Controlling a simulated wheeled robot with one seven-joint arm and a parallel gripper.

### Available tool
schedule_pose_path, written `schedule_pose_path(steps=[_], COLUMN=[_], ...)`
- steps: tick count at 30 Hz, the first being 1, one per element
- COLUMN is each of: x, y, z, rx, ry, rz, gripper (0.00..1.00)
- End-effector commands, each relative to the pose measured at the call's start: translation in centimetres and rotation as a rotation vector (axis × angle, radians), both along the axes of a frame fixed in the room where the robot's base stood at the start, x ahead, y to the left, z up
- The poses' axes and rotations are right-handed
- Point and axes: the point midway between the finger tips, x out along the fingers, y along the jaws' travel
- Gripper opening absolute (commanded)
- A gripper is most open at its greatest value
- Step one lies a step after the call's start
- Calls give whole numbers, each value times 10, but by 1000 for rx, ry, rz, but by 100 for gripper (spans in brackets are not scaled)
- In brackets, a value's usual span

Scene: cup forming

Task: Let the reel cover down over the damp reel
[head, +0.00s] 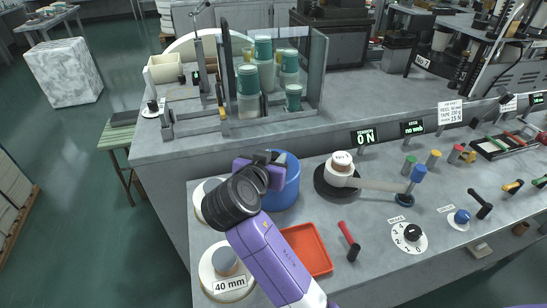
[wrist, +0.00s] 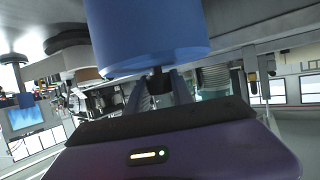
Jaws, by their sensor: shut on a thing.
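The blue reel cover (head: 288,186) is a round, plain-walled cap. My gripper (head: 268,158) is above it and shut on its dark knob (wrist: 158,82); the wrist view shows the cover's wall (wrist: 150,35) close up beyond the fingers. Whether the cover's lower rim touches the bench or hangs above it, I cannot tell. A white and brown reel (head: 340,168) stands uncovered on a black round base to the right of the cover. I cannot tell whether this is the damp reel. Anything under the cover is hidden.
A "40 mm" disc (head: 228,272) and another pale disc are at the left, partly behind my arm. A rack of green-topped cups (head: 264,75) stands behind.

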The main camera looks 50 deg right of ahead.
Motion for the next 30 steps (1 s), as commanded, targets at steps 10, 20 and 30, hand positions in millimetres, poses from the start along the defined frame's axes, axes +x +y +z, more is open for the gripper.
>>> schedule_pose_path(steps=[10,20,30], x=[0,0,0], y=[0,0,0], z=[-6,-9,-9], rx=[-1,-1,0], ry=[0,0,0], rz=[0,0,0], gripper=[0,0,54])
